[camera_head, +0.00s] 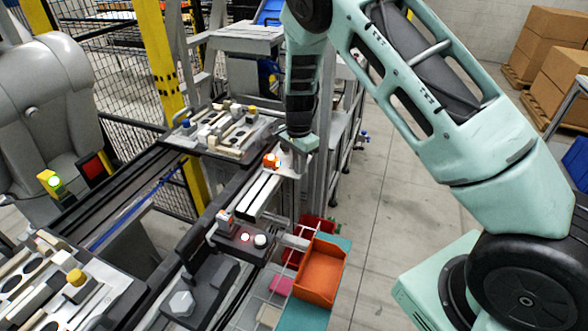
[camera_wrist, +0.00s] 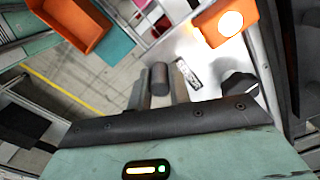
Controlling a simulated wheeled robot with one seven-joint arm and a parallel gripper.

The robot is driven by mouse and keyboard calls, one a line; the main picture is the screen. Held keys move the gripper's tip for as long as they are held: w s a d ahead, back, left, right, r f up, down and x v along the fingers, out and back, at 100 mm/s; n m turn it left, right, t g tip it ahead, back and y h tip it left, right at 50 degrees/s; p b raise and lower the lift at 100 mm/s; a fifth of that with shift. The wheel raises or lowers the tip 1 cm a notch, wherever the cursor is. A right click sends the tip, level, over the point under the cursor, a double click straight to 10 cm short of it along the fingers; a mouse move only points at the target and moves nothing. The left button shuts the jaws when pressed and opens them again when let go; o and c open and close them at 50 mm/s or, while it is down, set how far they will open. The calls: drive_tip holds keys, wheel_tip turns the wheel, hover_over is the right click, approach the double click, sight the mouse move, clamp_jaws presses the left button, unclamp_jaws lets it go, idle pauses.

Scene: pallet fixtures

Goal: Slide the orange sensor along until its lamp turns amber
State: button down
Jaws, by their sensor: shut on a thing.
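The orange sensor (camera_head: 269,160) sits at the far end of a pale rail (camera_head: 257,192) in the head view. It also shows at the top right of the wrist view (camera_wrist: 212,26). Its round lamp (camera_wrist: 231,23) glows nearly white with a warm rim; its exact colour is washed out. My gripper (camera_head: 291,157) is low beside the sensor, on its right in the head view. In the wrist view my gripper (camera_wrist: 161,88) is shut on a dark cylindrical handle (camera_wrist: 160,76) beside a metal plate (camera_wrist: 194,68). The fingertips are partly hidden.
A dark knob (camera_wrist: 239,84) stands right of my gripper in the wrist view. Fixture pallets with parts (camera_head: 228,128) lie behind and left. An orange bin (camera_head: 320,270) stands in front.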

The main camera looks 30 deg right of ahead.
drive_tip(key=c, duration=1.3)
unclamp_jaws()
drive_tip(key=shift+r, duration=0.1)
wheel_tip(320, 180, up, 17)
drive_tip(key=shift+r+b, duration=0.2)
drive_tip(key=shift+b, duration=1)
drive_tip(key=s+a+n+y, duration=0.1)
drive_tip(key=s+a+n, duration=0.75)
drive_tip(key=s, duration=0.35)
drive_tip(key=s+a+n, duration=0.7)
drive_tip(key=s+a, duration=0.3)
drive_tip(key=s, duration=0.3)
drive_tip(key=s+n, duration=0.2)
drive_tip(key=s, duration=0.1)
drive_tip(key=s+n, duration=0.3)
drive_tip(key=s, duration=0.1)
drive_tip(key=s+f+n, duration=0.1)
drive_tip(key=s+n, duration=0.1)
drive_tip(key=s, duration=0.1)
drive_tip(key=shift+s+d+n, duration=0.25)
drive_tip(key=shift+s, duration=0.1)
